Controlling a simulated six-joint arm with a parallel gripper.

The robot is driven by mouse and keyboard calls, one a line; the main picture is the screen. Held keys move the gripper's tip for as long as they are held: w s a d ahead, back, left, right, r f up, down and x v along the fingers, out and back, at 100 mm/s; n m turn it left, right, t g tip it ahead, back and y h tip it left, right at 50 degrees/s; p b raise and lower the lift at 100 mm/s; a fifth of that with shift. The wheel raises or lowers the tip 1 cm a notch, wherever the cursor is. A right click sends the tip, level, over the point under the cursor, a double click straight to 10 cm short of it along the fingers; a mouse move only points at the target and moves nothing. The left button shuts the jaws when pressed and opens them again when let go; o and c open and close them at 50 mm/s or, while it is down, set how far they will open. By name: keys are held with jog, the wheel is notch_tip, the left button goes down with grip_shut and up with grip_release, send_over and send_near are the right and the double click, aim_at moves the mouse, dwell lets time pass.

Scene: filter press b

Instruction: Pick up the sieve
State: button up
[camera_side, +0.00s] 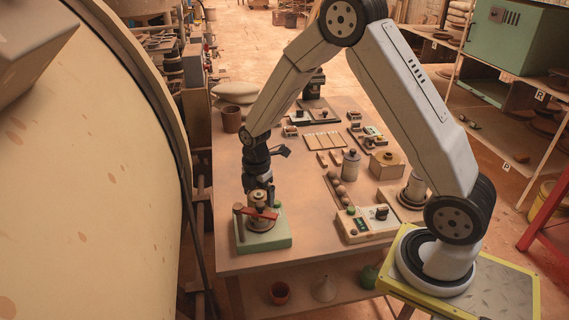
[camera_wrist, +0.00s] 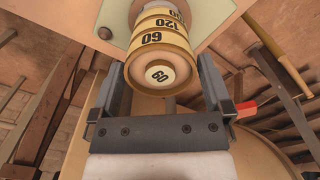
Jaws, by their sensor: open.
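In the side view my gripper (camera_side: 259,186) points down over the small brass stack (camera_side: 258,205) on the pale green base (camera_side: 272,239). The fingers partly hide the top of the stack.
A red lever (camera_side: 262,213) crosses in front of the stack; red also shows in the wrist view (camera_wrist: 246,108). Jars, blocks and boxes crowd the right of the table (camera_side: 230,262). A large tan drum (camera_side: 90,180) stands close on the left.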

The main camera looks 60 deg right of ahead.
aim_at(258, 194)
jog(key=c, duration=1)
jog(key=shift+c, duration=0.2)
jog(key=shift+r, duration=0.15)
jog(key=shift+r, duration=1.45)
jog(key=s+a+r, duration=0.1)
jog(key=s+r, duration=0.8)
jog(key=s, duration=0.5)
jog(key=shift+a+r, duration=0.15)
jog(key=shift+r, duration=0.25)
